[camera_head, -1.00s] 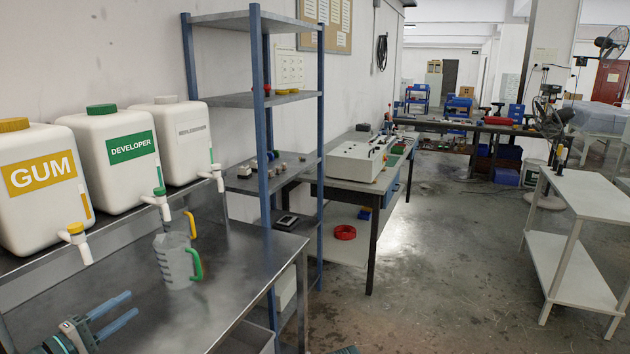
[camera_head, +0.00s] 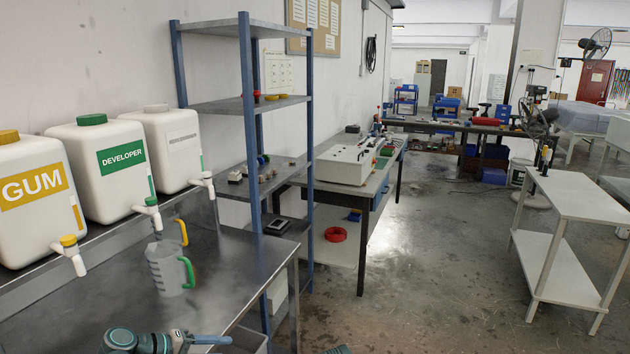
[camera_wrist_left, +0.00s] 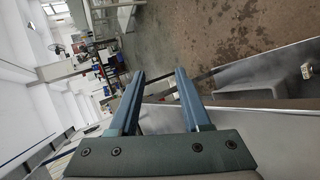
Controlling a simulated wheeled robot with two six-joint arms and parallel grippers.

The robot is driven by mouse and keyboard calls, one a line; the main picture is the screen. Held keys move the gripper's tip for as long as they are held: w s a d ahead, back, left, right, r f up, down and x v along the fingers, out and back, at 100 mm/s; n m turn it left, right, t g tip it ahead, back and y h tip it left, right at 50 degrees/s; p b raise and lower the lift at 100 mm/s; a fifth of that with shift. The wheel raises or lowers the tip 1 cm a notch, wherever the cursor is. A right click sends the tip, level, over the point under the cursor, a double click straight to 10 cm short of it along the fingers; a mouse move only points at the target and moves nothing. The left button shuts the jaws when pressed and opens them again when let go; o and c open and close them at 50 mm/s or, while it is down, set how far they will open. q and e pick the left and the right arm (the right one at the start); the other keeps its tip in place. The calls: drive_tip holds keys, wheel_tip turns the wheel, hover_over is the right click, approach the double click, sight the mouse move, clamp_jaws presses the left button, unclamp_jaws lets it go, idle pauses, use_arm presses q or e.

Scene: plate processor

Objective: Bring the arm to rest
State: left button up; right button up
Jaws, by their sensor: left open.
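My left gripper (camera_head: 212,340) is at the bottom edge of the head view, in front of the steel table. Its fingers point right. In the left wrist view the two blue-grey fingers of my left gripper (camera_wrist_left: 160,74) are apart, with nothing between them. A clear jug with a green handle (camera_head: 168,270) stands upright on the steel table (camera_head: 232,262), behind and apart from the gripper. Another jug with a yellow handle (camera_head: 182,232) stands behind it, partly hidden. My right gripper does not show.
White GUM (camera_head: 35,225), DEVELOPER (camera_head: 95,185) and third (camera_head: 170,125) containers with taps line the wall at the left. A blue-post shelf (camera_head: 246,140) stands past the table. A white machine (camera_head: 335,165) sits on a bench. The floor in the middle is free.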

use_arm(q)
drive_tip(key=s+d+f+m+g+y+p, duration=0.2)
drive_tip(key=s+d+m+y, duration=0.3)
drive_tip(key=d, duration=0.3)
drive_tip(key=s+d+f+m+g+y+p, duration=0.2)
drive_tip(key=s+d+m+g+y, duration=0.3)
drive_tip(key=s+d, duration=0.3)
drive_tip(key=shift+s+d+f+m+y+p, duration=0.25)
drive_tip(key=shift+d+f+m+y+p, duration=0.2)
drive_tip(key=shift+d, duration=0.2)
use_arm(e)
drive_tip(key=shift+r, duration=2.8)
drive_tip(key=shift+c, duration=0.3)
